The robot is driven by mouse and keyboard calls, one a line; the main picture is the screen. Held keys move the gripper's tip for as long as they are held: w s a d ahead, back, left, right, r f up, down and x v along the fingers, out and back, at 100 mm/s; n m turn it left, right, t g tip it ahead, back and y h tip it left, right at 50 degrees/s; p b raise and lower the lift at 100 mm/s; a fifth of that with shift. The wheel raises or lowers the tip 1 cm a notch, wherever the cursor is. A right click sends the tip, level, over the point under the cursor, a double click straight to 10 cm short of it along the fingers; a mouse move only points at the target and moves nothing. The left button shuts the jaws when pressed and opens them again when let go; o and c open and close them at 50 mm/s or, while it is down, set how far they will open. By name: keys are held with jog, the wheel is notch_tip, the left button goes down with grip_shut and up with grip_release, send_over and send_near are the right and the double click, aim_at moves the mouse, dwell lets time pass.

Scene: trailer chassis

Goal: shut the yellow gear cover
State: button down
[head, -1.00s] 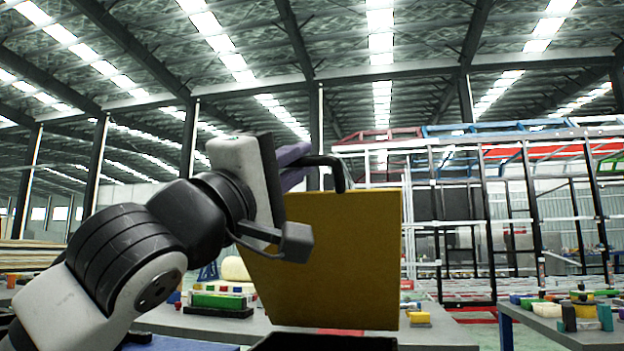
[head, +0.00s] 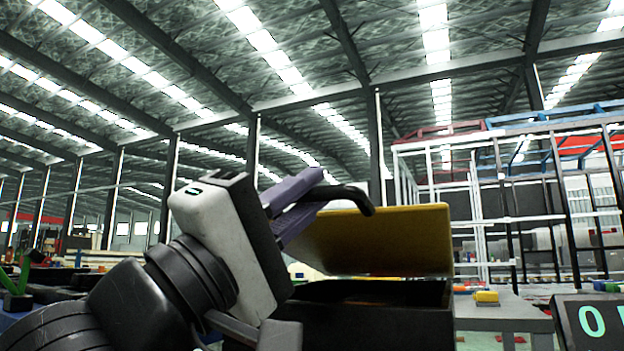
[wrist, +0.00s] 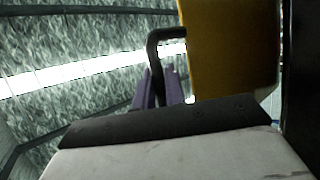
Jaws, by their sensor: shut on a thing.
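The yellow gear cover (head: 395,240) stands partly open, tilted above a dark open box (head: 385,325). A dark gap shows between the cover and the box rim. A bent black handle (head: 345,194) is on the cover's upper edge. My gripper (head: 312,198) has purple fingers and is shut on this handle. In the wrist view the handle (wrist: 153,45) runs down between the purple fingers, and the yellow cover (wrist: 230,45) is at the right. The fingers' exact contact is partly hidden.
A grey table (head: 505,318) with a small yellow block (head: 486,297) lies right of the box. A dark panel with green characters (head: 592,322) is at the lower right. White and black framing stands behind. The air above the cover is clear.

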jog(key=f+b, duration=0.1)
jog(key=f, duration=0.2)
jog(key=f+b, duration=0.2)
jog(key=f, duration=0.1)
jog(key=f+b, duration=0.2)
jog(key=f, duration=0.1)
jog(key=shift+s+a+f, duration=0.15)
jog(key=shift+s+f, duration=0.2)
jog(key=shift+f, duration=0.15)
jog(key=c, duration=1.6)
grip_release()
jog(key=shift+f, duration=0.15)
jog(key=shift+o, duration=0.7)
jog(key=v, duration=0.7)
jog(key=shift+s+a+p, duration=0.2)
jog(key=shift+p, duration=0.25)
